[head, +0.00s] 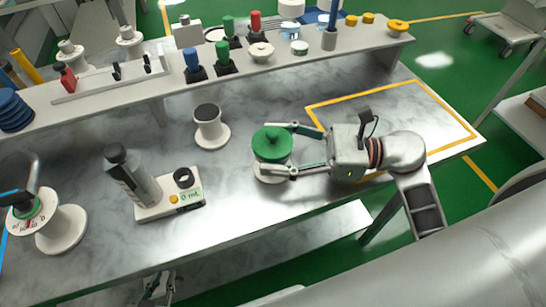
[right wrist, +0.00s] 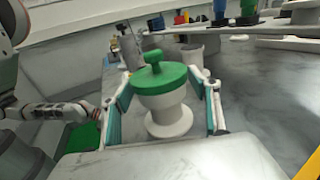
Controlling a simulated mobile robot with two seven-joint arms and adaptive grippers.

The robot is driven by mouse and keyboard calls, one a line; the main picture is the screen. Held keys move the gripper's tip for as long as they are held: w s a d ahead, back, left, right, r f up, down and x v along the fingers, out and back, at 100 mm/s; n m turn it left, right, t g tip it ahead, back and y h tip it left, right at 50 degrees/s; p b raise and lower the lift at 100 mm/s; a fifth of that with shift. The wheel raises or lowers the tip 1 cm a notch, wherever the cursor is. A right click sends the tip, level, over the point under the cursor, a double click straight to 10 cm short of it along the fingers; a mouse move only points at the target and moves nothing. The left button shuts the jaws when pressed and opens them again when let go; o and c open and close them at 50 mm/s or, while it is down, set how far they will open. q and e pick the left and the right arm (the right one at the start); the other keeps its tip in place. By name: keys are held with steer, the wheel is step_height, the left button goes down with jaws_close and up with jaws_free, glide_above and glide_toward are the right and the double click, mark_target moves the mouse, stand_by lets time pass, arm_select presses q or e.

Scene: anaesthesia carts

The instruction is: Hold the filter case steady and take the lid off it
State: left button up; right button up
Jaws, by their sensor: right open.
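The filter case (head: 271,171) is a white round vessel with a flared body and foot, upright on the marble-look worktop. Its green lid (head: 272,143), with a small knob, sits on top; the lid also shows in the right wrist view (right wrist: 160,79). My right gripper (head: 279,150) reaches in from the right with one finger on each side of the case. It is open, and in the right wrist view gaps show between the fingers and the white body. My left gripper (head: 157,287) is low at the bottom edge of the head view, below the worktop's front edge; its jaws are unclear.
A white spool-shaped stand (head: 210,128) is behind the case to the left. A device with a grey cylinder and display (head: 170,195) stands further left. A raised shelf (head: 270,66) with coloured items runs along the back. The yellow-outlined area (head: 415,110) at right is largely clear.

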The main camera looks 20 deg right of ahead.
steer(key=shift+x, duration=2.55)
steer(key=c, duration=1.3)
